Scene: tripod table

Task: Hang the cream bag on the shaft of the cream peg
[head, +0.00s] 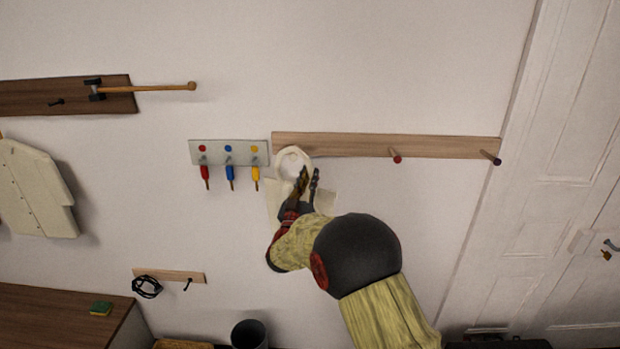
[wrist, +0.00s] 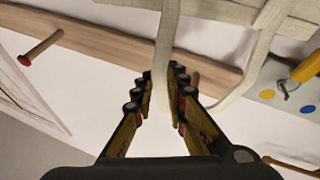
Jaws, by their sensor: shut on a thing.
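The cream bag (head: 325,200) hangs against the wall near the left end of the long wooden rail, partly hidden by my arm. Its looped cream handle (head: 281,163) rises over the rail's lower edge. My gripper (head: 308,175) is shut on the handle. In the wrist view, a cream strap (wrist: 162,62) runs between my gripper's fingers (wrist: 165,85), and the bag's fabric fills the top. A pale round shape shows inside the loop in the head view; I cannot tell whether it is the cream peg's end or whether the loop is around the shaft.
The wooden rail (head: 345,145) also carries a red-ended peg (head: 396,157) and a dark peg (head: 490,157), both bare. Just left is a pale plate (head: 213,158) with red, blue and yellow-handled tools hanging. A white door (head: 570,150) stands at right. Wall below the rail's right half is clear.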

